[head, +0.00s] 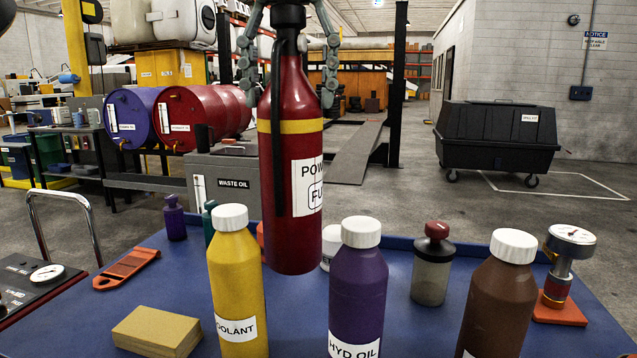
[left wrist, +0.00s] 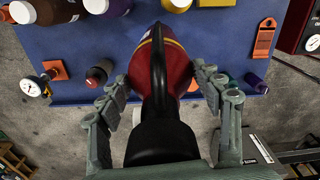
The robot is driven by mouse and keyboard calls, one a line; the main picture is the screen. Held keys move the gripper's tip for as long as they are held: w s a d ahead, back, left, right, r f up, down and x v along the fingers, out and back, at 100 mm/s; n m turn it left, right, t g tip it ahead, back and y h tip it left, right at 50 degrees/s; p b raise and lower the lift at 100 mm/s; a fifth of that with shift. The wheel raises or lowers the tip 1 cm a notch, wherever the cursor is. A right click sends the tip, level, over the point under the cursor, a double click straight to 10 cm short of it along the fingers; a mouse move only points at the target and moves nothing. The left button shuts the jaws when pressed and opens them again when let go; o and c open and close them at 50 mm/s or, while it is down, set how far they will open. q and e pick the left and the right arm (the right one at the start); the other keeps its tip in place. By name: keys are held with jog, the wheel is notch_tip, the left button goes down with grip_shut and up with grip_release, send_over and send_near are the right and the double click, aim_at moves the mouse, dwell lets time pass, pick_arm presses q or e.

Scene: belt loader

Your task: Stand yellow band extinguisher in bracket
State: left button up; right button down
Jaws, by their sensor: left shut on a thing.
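The yellow band extinguisher (head: 292,170) is a dark red bottle with a black top, a black hose and a white powder label. It hangs upright over the blue-topped table in the head view. My left gripper (head: 289,88) is shut on its upper part, with fingers on both sides. In the left wrist view my gripper (left wrist: 160,90) reaches around the neck, and the red body (left wrist: 177,62) points away toward the table. The gap between its bottom and the tabletop is hard to judge. I cannot make out a bracket. My right gripper is not in view.
The blue tabletop (head: 300,310) carries a yellow coolant bottle (head: 237,280), a purple hydraulic oil bottle (head: 357,285), a brown bottle (head: 495,295), a clear red-capped jar (head: 432,270), a gauge (head: 563,265), a yellow block (head: 157,330) and an orange slotted tool (head: 127,268).

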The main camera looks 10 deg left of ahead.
aim_at(299, 169)
pick_arm(q)
jog(key=shift+d+f, duration=0.2)
jog(key=shift+d, duration=0.1)
jog(key=f, duration=0.4)
jog(key=shift+w+d+f, duration=0.1)
jog(key=shift+d+f, duration=0.1)
jog(key=shift+f, duration=2.5)
jog(key=shift+f, duration=0.1)
jog(key=o, duration=1.9)
